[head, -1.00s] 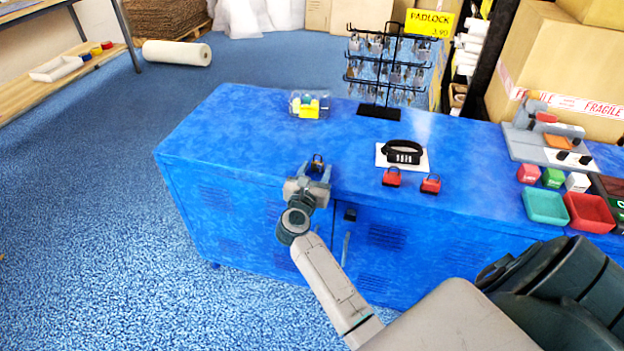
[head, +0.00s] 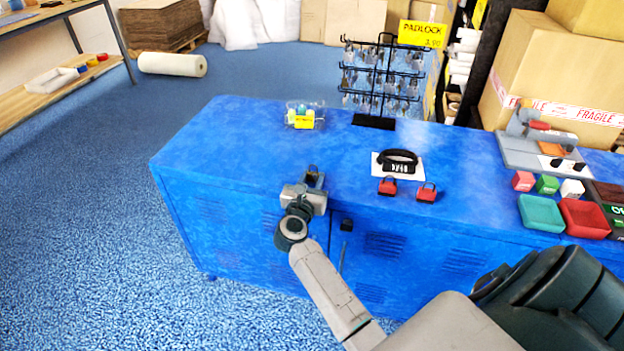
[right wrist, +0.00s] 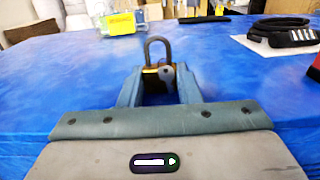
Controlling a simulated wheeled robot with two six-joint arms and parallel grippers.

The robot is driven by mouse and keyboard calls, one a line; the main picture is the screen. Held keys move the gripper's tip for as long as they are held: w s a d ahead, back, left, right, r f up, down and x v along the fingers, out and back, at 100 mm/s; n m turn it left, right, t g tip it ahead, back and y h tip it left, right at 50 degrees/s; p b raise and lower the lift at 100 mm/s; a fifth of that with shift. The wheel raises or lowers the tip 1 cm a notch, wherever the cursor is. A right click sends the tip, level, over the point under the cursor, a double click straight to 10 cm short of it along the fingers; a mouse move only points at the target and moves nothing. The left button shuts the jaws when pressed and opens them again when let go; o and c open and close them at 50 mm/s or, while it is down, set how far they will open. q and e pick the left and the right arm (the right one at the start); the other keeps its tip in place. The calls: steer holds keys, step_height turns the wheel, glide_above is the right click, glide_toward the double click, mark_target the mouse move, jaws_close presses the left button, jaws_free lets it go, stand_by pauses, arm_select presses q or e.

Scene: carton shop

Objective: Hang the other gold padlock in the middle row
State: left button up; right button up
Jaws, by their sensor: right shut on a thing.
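My right gripper (head: 314,178) is shut on a gold padlock (right wrist: 152,76), above the front part of the blue cabinet top. In the right wrist view the padlock is upright between the two fingers, with its grey shackle pointing up and a grey piece on its front. In the head view the padlock is small and dark at the fingertips. The black rack (head: 374,121) stands farther back and to the right, with several padlocks hanging on its rows. Their colours are too small to tell. My left gripper is not in view.
A clear box with a yellow label (head: 303,120) stands left of the rack. A black strap lock (head: 397,161) on a white card and two red padlocks (head: 387,187) lie to the right. Trays (head: 541,213) and small blocks are farther right. The cabinet top (head: 235,140) is clear at left.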

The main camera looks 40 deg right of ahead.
steer(key=shift+r, duration=0.25)
steer(key=shift+s+a+r+p, duration=0.1)
steer(key=shift+a+r+p, duration=0.05)
steer(key=shift+r+p, duration=0.6)
stand_by(0.3)
steer(key=v, duration=0.8)
steer(key=shift+s+a, duration=0.2)
steer(key=shift+s, duration=0.05)
stand_by(0.6)
